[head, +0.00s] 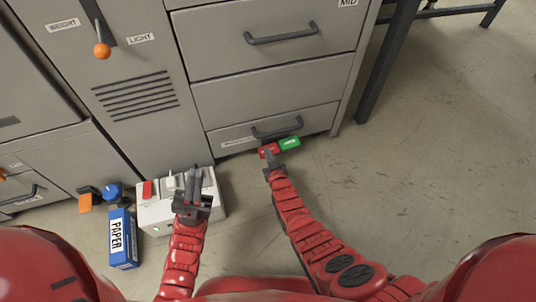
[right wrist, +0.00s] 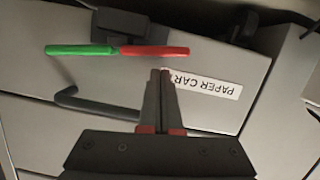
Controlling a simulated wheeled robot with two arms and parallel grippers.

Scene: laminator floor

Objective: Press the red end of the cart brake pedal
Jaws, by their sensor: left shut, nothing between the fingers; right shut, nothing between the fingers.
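The brake pedal is a bar with a red end (head: 268,150) and a green end (head: 290,143), low at the foot of the grey drawer cabinet. In the right wrist view the red end (right wrist: 158,51) and green end (right wrist: 80,50) show in full, joined at a dark mount (right wrist: 122,27). My right gripper (head: 270,168) is shut and empty, its tips close to the red end; it also shows in the right wrist view (right wrist: 160,74). I cannot tell whether the tips touch the pedal. My left gripper (head: 194,172) is shut and empty above a white box.
The white box (head: 152,213) with switches stands on the floor at left, beside a blue PAPER box (head: 123,240). The drawer front above the pedal has a dark handle (head: 277,128) and a PAPER CAR… label (right wrist: 203,86). The floor (head: 400,170) to the right is clear.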

